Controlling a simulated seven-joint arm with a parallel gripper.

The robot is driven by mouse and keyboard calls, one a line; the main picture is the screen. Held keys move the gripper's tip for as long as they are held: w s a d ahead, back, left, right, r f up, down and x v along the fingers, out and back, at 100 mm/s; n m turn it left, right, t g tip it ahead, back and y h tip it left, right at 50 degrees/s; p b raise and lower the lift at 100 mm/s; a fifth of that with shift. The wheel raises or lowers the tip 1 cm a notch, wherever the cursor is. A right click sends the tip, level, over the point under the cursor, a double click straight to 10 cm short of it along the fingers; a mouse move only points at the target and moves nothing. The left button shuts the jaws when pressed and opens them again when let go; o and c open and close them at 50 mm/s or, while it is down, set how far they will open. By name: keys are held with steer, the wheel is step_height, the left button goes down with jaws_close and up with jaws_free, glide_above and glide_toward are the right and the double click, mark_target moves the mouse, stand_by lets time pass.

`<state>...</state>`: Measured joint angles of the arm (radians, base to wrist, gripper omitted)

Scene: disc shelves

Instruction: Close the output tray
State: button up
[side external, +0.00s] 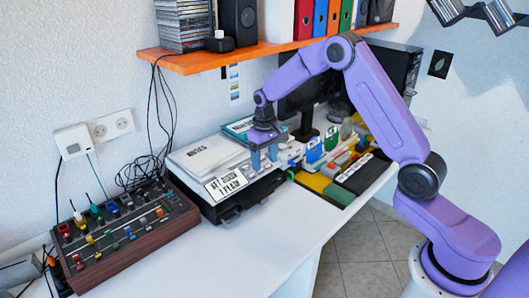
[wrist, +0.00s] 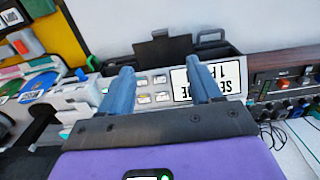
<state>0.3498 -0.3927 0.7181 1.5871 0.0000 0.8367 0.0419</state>
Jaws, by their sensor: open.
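The printer (side external: 205,155) is a white-topped machine with a dark lower body and a tilted display panel. The output tray (side external: 250,204) is dark and sticks out low at the printer's front, over the white table. In the wrist view the output tray (wrist: 172,50) shows beyond the button panel, with raised dark flaps. My gripper (side external: 264,166) is above the printer's front panel, to the right of the display, with fingers pointing down. In the wrist view my gripper (wrist: 162,84) is open and empty, its two blue-grey fingers apart. I cannot tell whether the fingertips touch the panel.
A wooden mixer (side external: 120,235) with knobs stands left of the printer. Colourful disc shelves (side external: 330,165) and a monitor (side external: 310,100) are to the right. An orange shelf (side external: 210,62) hangs above. The table front (side external: 250,255) is clear.

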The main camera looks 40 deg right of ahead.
step_height(320, 180, up, 2)
steer(key=shift+r, duration=0.15)
